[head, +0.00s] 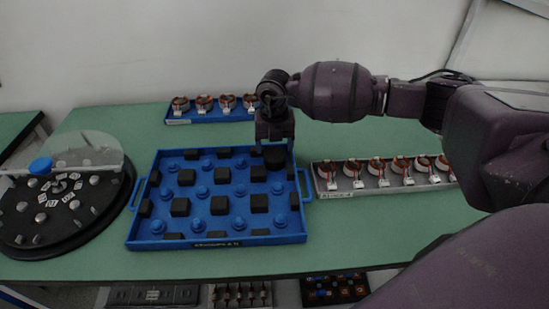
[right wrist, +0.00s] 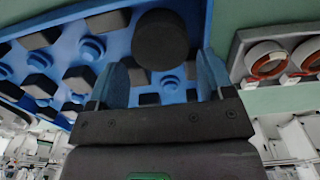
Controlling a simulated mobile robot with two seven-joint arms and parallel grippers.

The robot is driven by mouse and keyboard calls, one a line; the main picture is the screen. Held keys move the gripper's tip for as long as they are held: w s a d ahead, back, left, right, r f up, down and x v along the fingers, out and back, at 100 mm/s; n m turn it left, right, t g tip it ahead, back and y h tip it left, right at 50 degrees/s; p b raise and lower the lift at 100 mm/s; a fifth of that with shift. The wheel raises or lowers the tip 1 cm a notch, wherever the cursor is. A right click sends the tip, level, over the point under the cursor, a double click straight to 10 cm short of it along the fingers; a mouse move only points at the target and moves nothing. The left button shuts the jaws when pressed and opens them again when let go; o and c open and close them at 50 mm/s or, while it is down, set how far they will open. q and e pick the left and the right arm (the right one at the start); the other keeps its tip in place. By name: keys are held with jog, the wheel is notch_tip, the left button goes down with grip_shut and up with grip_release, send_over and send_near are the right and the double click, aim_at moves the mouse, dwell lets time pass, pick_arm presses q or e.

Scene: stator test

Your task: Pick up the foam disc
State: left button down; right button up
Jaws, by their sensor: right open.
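The foam disc (right wrist: 160,38) is a dark grey round piece. In the right wrist view it lies just past my open fingertips, roughly centred between them. In the head view the disc (head: 275,158) is at the back right of the blue tray (head: 133,228), directly below my right gripper (head: 274,144), which partly hides that corner. The right gripper also shows in the right wrist view (right wrist: 162,72), its two blue-grey fingers apart and nothing clasped between them. My left gripper is not in view.
The blue tray holds several dark blocks and blue round pegs. A grey tray (head: 330,193) of copper-wound stators stands to the right, and a blue stator tray (head: 178,122) behind. A black round turntable (head: 60,243) is at the left. The green table (head: 370,240) is bare in front of the grey tray.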

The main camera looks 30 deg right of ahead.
aim_at(275, 153)
notch_tip(275, 153, down, 4)
jog(key=shift+b, duration=0.3)
jog(key=shift+f, duration=0.2)
jog(key=shift+r, duration=0.1)
jog(key=shift+c, duration=0.6)
jog(key=c, duration=0.4)
jog(key=shift+c, duration=0.3)
jog(key=shift+w+r, duration=0.1)
jog(key=shift+r, duration=0.25)
notch_tip(275, 153, up, 19)
jog(key=p, duration=0.2)
jog(key=shift+r, duration=0.15)
